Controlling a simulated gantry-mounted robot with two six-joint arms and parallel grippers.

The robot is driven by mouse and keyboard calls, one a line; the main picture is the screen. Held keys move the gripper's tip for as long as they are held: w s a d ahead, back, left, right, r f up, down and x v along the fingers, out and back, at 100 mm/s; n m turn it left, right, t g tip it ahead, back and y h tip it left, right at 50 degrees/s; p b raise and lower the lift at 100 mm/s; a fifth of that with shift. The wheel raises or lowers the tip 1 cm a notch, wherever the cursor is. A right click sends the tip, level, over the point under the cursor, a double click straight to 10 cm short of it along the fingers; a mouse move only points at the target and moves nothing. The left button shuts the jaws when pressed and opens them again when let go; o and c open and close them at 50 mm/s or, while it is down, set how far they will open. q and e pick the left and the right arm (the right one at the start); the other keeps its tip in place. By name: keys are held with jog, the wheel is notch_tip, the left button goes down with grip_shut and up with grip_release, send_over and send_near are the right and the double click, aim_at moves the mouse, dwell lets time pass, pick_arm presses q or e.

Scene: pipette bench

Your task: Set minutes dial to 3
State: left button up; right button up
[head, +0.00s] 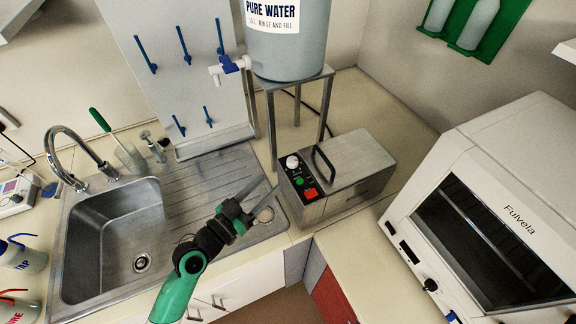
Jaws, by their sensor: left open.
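A steel box-shaped device (350,178) with a black handle on top stands on the counter corner. Its front panel has a white knob (292,162), a green button (299,182) and a red switch (310,193). The knob looks like the dial; its markings are too small to read. My left gripper (263,195) is open and empty over the right edge of the sink's drainboard. It is left of and below the panel, apart from the knob. My right gripper is not in view.
A metal stand (272,105) carries a pure water tank (288,45) behind the device. The sink (105,225) and tap (70,150) are at left. A white Fulvela cabinet (440,190) with a black knob (430,285) stands at right. Bare counter (345,245) lies before the device.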

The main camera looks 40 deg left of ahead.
aim_at(289, 165)
pick_arm(q)
jog(key=w, duration=0.8)
jog(key=shift+w+a, duration=0.35)
jog(key=shift+c, duration=0.3)
grip_shut()
